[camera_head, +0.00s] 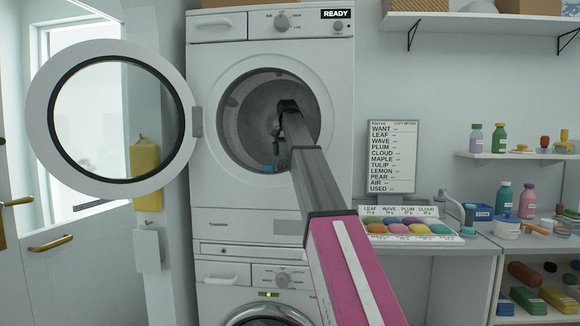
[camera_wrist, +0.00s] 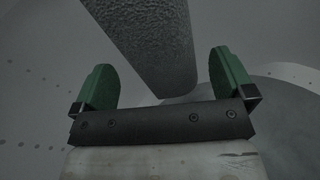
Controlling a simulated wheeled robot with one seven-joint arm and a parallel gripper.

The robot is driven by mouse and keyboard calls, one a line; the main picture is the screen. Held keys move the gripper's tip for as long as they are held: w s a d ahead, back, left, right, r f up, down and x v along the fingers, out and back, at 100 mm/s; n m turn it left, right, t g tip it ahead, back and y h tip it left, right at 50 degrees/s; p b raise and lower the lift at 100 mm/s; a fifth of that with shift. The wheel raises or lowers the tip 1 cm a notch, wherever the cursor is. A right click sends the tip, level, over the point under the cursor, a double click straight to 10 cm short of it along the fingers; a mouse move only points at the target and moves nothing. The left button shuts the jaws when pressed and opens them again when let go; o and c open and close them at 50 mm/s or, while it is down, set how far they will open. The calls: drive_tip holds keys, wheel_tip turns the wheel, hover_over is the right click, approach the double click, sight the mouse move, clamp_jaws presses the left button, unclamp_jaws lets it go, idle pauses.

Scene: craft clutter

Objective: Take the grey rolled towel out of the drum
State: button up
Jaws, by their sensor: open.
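The grey rolled towel (camera_wrist: 143,38) shows in the wrist view as a rough grey roll coming down from the top edge. Its near end lies between and beyond the two green fingers of my gripper (camera_wrist: 163,66). The fingers are spread apart, with a gap on both sides of the roll. In the head view my gripper (camera_head: 278,132) is inside the open drum (camera_head: 243,108) of the upper machine. There I cannot make out the towel behind my arm.
The round machine door (camera_head: 42,130) stands swung open to the left. The drum's white rim (camera_head: 212,125) surrounds my arm. A counter with a tray of coloured pieces (camera_head: 412,227) and shelves of bottles (camera_head: 499,138) are to the right. The lower machine (camera_head: 222,296) is below.

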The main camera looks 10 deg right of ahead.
drive_tip(key=f, duration=0.5)
drive_tip(key=shift+w+d, duration=0.15)
drive_tip(key=shift+d, duration=0.05)
drive_tip(key=c, duration=0.8)
drive_tip(key=shift+r, duration=0.1)
wheel_tip(320, 180, up, 10)
